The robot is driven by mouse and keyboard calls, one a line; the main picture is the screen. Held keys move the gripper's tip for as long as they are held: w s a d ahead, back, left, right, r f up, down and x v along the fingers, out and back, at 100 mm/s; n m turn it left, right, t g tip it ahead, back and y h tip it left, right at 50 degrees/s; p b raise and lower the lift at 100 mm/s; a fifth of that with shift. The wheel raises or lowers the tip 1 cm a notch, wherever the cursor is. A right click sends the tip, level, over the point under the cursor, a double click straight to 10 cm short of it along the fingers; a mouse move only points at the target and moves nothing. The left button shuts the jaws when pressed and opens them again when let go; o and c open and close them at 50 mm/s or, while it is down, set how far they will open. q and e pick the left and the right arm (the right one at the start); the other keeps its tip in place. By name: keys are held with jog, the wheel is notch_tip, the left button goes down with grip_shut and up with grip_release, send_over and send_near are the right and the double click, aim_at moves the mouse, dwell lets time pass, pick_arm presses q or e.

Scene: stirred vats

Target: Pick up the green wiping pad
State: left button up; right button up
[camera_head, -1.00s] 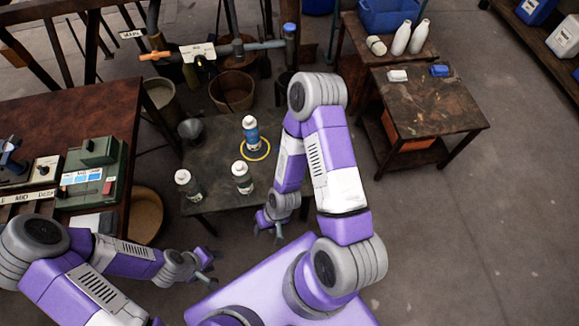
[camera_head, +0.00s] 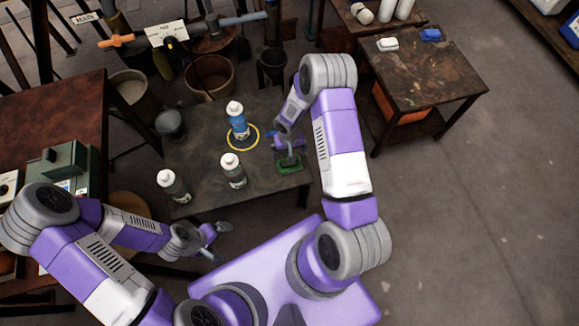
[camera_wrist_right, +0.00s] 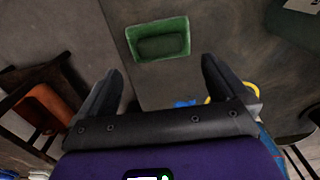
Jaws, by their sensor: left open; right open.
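The green wiping pad (camera_wrist_right: 163,47) looks like a dark green block lying in a shallow, lighter green tray (camera_wrist_right: 132,37) in the right wrist view. In the head view the tray (camera_head: 290,170) is near the right edge of the small dark table (camera_head: 205,150), partly hidden by my right gripper (camera_head: 287,150). In the right wrist view my right gripper (camera_wrist_right: 162,68) is open and empty, with the tray beyond its fingertips, apparently not touching. My left gripper (camera_head: 217,243) is open and empty, low in front of the table.
A blue bottle (camera_head: 239,125) stands in a yellow ring (camera_head: 257,140) left of the tray. Two bottles with white caps, one on the left (camera_head: 172,185) and one nearer the middle (camera_head: 232,172), stand on the same table. A brown side table (camera_head: 425,80) is at the right.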

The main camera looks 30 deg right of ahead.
notch_tip(320, 180, down, 7)
jog(key=b, duration=0.2)
jog(key=shift+s+b, duration=0.15)
jog(key=shift+b, duration=0.2)
jog(key=shift+r, duration=0.1)
jog(key=c, duration=1.1)
jog(key=s+a+r+n+p, duration=0.1)
jog(key=a+r+p, duration=0.3)
jog(key=r, duration=1.2)
jog(key=s+a+r+n+p, duration=0.15)
jog(key=a+r+p, duration=0.25)
jog(key=r, duration=1.1)
jog(key=d+f+m+b, duration=0.1)
jog(key=d+f+b, duration=0.1)
jog(key=f, duration=0.7)
jog(key=w+d+f+b, duration=0.1)
jog(key=d+f+b, duration=0.2)
jog(key=f, duration=0.6)
jog(key=w+d+f+m+b, duration=0.1)
jog(key=d+f+b, duration=0.2)
jog(key=f, duration=0.5)
jog(key=shift+w+f+m, duration=0.15)
jog(key=shift+f+m, duration=0.2)
jog(key=shift+f, duration=0.05)
notch_tip(320, 180, down, 4)
jog(key=shift+f+b, duration=0.1)
jog(key=shift+b, duration=0.8)
